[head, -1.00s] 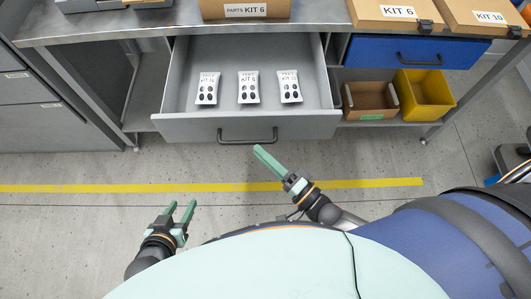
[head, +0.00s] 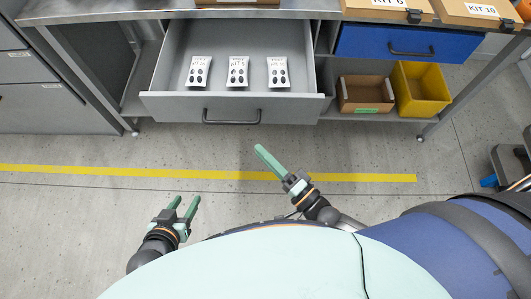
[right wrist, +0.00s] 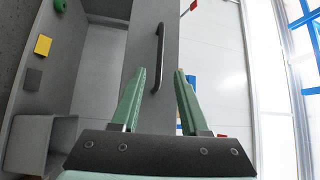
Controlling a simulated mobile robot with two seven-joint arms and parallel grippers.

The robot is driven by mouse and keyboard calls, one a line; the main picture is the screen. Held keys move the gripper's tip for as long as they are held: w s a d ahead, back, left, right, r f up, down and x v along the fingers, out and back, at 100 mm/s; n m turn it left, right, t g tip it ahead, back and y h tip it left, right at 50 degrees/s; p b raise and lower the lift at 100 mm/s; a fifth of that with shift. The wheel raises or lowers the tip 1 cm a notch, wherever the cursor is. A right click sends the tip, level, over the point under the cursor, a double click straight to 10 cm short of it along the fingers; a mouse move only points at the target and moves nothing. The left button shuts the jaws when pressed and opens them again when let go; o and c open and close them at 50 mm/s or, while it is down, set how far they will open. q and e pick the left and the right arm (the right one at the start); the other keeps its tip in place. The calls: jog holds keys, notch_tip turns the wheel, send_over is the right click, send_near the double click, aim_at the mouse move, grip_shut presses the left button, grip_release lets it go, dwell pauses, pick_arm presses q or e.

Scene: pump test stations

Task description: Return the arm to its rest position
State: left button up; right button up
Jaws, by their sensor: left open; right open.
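My left gripper (head: 183,207) is at the lower left of the head view, held out over the floor. Its two green fingers are apart, with nothing between them. My right gripper (head: 265,158) is to its right, in front of the open grey drawer (head: 170,101) and apart from it. The right wrist view shows its two green fingers (right wrist: 157,85) spread and empty. Beyond them in that view is the drawer front with its dark bar handle (right wrist: 158,58). The handle also shows in the head view (head: 231,121).
Three white packets, left (head: 199,71), middle (head: 237,72) and right (head: 277,72), lie in the drawer. A shut blue drawer (head: 375,44), a brown bin (head: 360,94) and a yellow bin (head: 421,91) are to the right. Floor with a yellow line (head: 100,170) is clear.

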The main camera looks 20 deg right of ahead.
jog(key=shift+a, duration=0.1)
dwell(0.4)
jog(key=s+d+f+n+g+h, duration=0.55)
jog(key=n+g, duration=0.25)
jog(key=n, duration=0.5)
pick_arm(q)
jog(key=s+a+r+p, duration=0.1)
jog(key=a+r+p, duration=0.2)
jog(key=r+p, duration=0.7)
jog(key=p, duration=0.4)
jog(key=shift+s+a+r+n+y, duration=0.2)
jog(key=shift+s+r+n+y, duration=0.1)
jog(key=shift+r+y, duration=0.1)
pick_arm(e)
jog(key=s+d+r+h, duration=0.1)
jog(key=d+r, duration=0.2)
jog(key=r, duration=0.8)
jog(key=shift+d+h, duration=0.15)
jog(key=shift+h, duration=0.2)
pick_arm(q)
jog(key=shift+f, duration=0.1)
jog(key=shift+d, duration=0.1)
